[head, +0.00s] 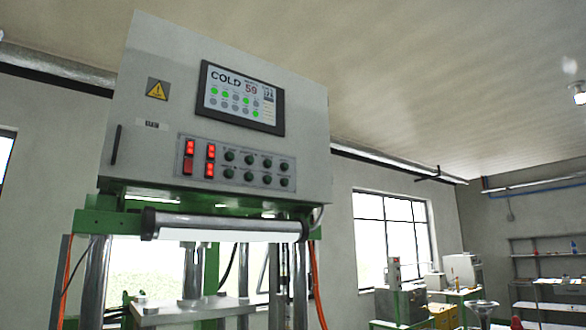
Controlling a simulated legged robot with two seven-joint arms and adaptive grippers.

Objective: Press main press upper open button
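The main press (180,220) stands close in front of me, with a grey control box (150,60) at its top. On the box is a button panel (237,163) with several dark green round buttons (258,170) in two rows and lit red displays or switches (189,147) at its left. The button labels are too small to read, so I cannot tell which one is the upper open button. A screen (241,98) above the panel reads "COLD" and "59". Neither of my grippers shows in the head view.
A light bar (225,228) runs across the press below the box. A metal plate (190,309) sits lower between the columns. Small machines (400,300) and shelves (545,262) stand far back at the right. The space before the box looks clear.

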